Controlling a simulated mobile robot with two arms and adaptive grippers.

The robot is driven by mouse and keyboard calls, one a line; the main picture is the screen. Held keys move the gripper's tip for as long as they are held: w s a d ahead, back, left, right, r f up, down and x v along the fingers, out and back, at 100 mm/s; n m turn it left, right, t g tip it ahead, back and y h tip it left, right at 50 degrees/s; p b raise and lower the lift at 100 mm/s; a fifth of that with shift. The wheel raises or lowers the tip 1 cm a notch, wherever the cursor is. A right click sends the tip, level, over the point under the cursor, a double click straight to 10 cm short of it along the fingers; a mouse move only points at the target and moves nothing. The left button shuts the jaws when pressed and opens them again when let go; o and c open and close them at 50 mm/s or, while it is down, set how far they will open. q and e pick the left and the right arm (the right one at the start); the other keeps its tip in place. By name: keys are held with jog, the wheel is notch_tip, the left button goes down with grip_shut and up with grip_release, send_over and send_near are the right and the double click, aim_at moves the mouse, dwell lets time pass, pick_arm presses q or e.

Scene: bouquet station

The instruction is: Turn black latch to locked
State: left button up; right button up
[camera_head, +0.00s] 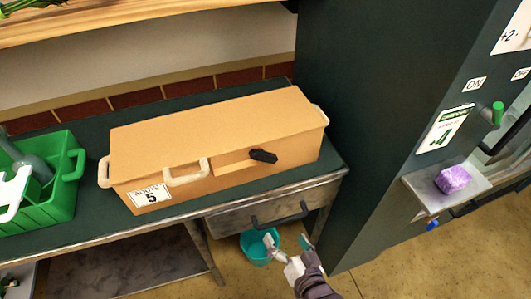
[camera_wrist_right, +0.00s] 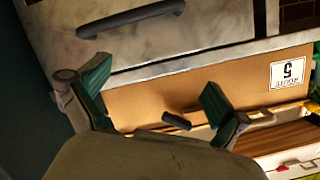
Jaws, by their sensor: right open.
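The black latch (camera_head: 263,155) is on the front face of a long orange-tan box (camera_head: 215,125), right of its cream front handle (camera_head: 187,175). The latch lies roughly sideways, angled slightly down to the right. My right gripper (camera_head: 288,246) is in front of and below the box, near the drawer front, clear of the latch. In the right wrist view my gripper (camera_wrist_right: 155,92) has its two green-padded fingers spread with nothing between them gripped; the latch (camera_wrist_right: 176,121) shows beyond them, partly near the gripper body. My left gripper does not show.
The box stands on a dark green bench. A grey drawer (camera_head: 270,212) with a black handle is below it. A teal bucket (camera_head: 258,245) stands on the floor. A green crate (camera_head: 60,190) is at left. A tall dark cabinet (camera_head: 370,120) closes the right side; a purple block (camera_head: 453,179) sits on its shelf.

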aim_at(266, 160)
notch_tip(266, 160, up, 15)
jog(key=m+t, duration=0.2)
jog(key=t, duration=0.1)
jog(key=shift+y, duration=0.4)
jog(key=p+x, duration=0.2)
jog(key=x, duration=1.2)
jog(key=shift+w, duration=0.3)
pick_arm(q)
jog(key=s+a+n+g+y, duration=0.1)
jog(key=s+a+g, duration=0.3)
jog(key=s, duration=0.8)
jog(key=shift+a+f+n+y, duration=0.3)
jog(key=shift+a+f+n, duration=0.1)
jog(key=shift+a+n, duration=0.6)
pick_arm(e)
jog(key=shift+r, duration=0.1)
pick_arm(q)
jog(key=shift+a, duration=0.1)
